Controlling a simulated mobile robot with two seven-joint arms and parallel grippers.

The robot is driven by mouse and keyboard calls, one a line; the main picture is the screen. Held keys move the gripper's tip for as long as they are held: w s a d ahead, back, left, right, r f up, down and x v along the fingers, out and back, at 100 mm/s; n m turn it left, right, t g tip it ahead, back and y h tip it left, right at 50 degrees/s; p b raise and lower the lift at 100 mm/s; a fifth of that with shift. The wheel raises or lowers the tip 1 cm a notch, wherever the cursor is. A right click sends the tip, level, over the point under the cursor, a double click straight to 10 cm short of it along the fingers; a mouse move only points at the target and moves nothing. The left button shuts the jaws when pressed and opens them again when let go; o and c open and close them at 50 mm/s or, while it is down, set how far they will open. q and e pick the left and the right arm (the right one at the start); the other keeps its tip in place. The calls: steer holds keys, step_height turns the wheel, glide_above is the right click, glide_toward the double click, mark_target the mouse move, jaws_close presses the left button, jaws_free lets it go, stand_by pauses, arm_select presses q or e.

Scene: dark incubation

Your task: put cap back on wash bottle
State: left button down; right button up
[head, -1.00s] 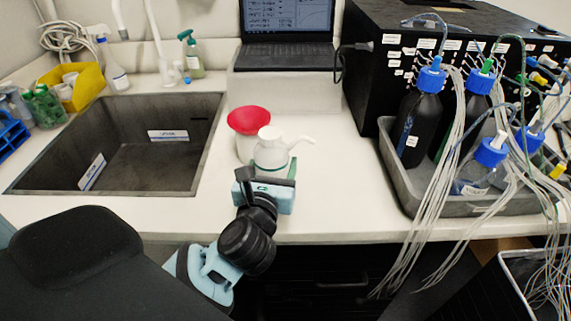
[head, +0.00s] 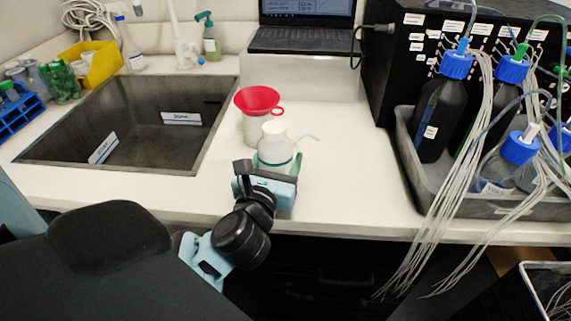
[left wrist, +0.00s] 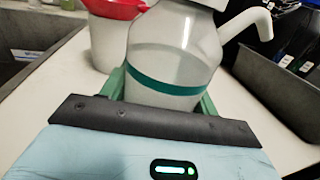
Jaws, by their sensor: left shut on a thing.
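The wash bottle (head: 274,157) stands upright on the counter, right of the sink. It is a translucent white bottle with a teal band, which also shows in the left wrist view (left wrist: 172,62). Its white cap (head: 274,129) with a curved spout sits at the bottle's top, the spout pointing right. I cannot tell whether the cap is screwed tight. My left gripper (head: 280,172) is shut around the bottle's lower body, its green fingers on both sides in the left wrist view (left wrist: 165,100). My right gripper is not in view.
A red funnel (head: 257,100) sits on a white container (head: 254,130) just behind the bottle. The sink (head: 190,158) is at the left. A grey tray (head: 425,180) with blue-capped bottles and hanging tubes stands at the right. The counter between bottle and tray is clear.

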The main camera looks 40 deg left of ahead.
arm_select(q)
steer(key=shift+a+r, duration=0.15)
steer(key=shift+a, duration=0.05)
steer(key=shift+f, duration=0.2)
steer(key=shift+c, duration=2.1)
jaws_free()
steer(key=shift+r, duration=0.1)
